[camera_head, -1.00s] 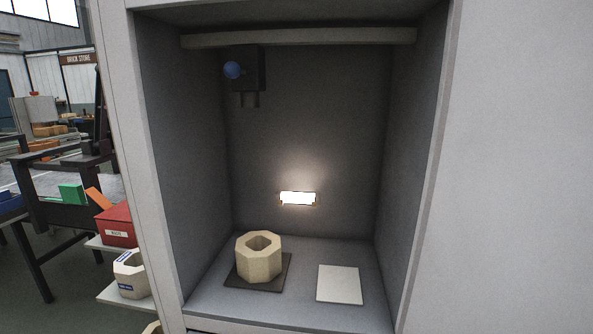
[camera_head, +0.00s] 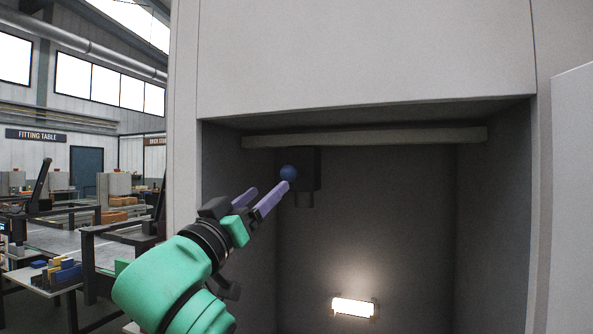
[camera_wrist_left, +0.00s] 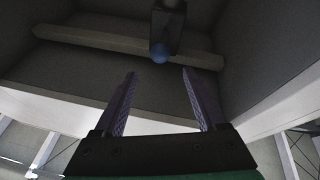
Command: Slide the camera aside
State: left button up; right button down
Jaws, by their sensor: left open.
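The camera (camera_head: 311,172) is a dark box with a blue ball knob (camera_head: 289,172) on its front. It hangs at the left part of a pale rail (camera_head: 400,136) under the ceiling of a grey cabinet bay. My left gripper (camera_head: 269,188) is open and empty, its two purple fingers pointing at the knob from the front left. In the left wrist view the camera (camera_wrist_left: 170,28) and knob (camera_wrist_left: 160,53) sit just beyond the gap between the fingertips (camera_wrist_left: 159,72). The knob does not look to be between the fingers. My right gripper is not in view.
A lit lamp (camera_head: 353,307) is on the bay's back wall. The bay's side walls (camera_head: 497,220) and top front edge (camera_head: 370,105) bound the space around the arm. The rail is clear to the right of the camera. Benches with bricks stand far left.

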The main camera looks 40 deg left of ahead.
aim_at(292, 167)
pick_arm(q)
jog(key=p+x, duration=0.6)
jog(key=x, duration=0.6)
jog(key=shift+w+r+p, duration=0.2)
jog(key=shift+p, duration=0.1)
jog(key=shift+w+a, duration=0.1)
jog(key=shift+w, duration=0.4)
grip_shut()
